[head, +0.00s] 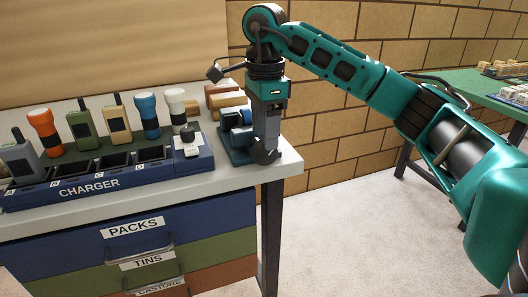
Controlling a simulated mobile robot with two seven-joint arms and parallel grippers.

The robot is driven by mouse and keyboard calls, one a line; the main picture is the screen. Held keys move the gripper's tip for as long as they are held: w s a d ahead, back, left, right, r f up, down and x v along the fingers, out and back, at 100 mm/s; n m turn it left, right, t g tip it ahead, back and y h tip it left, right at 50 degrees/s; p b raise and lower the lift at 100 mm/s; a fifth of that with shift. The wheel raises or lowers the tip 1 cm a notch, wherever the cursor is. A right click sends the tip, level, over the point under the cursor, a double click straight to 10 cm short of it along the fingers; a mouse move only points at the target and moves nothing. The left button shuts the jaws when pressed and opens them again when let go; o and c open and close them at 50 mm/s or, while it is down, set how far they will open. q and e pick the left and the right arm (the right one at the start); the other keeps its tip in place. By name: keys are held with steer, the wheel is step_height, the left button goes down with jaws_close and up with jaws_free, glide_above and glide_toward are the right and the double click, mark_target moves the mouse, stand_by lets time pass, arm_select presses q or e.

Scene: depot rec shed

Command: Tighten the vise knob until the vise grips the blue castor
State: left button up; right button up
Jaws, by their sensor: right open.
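The blue vise (238,156) stands on the bench top near its right end. The blue castor (231,119) appears to sit in the vise, partly hidden; I cannot tell whether the jaws touch it. My right gripper (266,152) points down at the right side of the vise, in front of where its knob would be. The knob is hidden behind the gripper, and I cannot tell whether the fingers touch it. The right gripper is open. My left gripper is out of view.
A blue charger rack (90,184) with radios and torches fills the bench left of the vise. Wooden blocks (226,98) lie behind it. Labelled drawers (140,228) are below. A brick wall stands behind; a green table (490,88) is at the far right.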

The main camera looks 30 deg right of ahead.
mark_target(265, 153)
steer(key=shift+f, duration=1.95)
steer(key=shift+c, duration=0.3)
steer(key=c, duration=0.9)
